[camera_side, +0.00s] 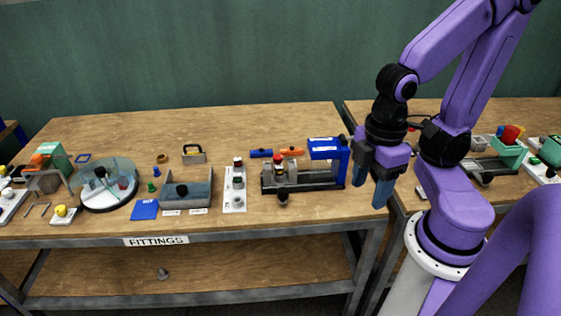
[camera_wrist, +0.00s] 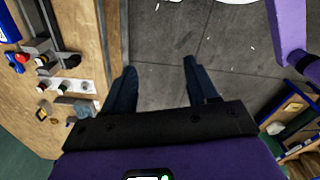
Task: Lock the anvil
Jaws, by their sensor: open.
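A press with a blue head (camera_side: 325,146) stands at the right end of the fittings table. Its dark base carries grey blocks (camera_side: 291,172), one with a red and yellow piece on it. A dark round knob (camera_side: 283,198) sticks out at the base's front. I cannot tell from the frames which block is the anvil or how its lock stands. My gripper (camera_side: 371,190) is open and empty, pointing down, to the right of this press and apart from it. In the wrist view my gripper (camera_wrist: 160,68) is over the floor, with the press's grey blocks (camera_wrist: 40,52) at the left.
A white strip with several knobs (camera_side: 234,188), a grey tray (camera_side: 187,190) and a clear-domed round stand (camera_side: 108,185) lie further left. A green press (camera_side: 495,158) stands on the right table. A gap separates the tables.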

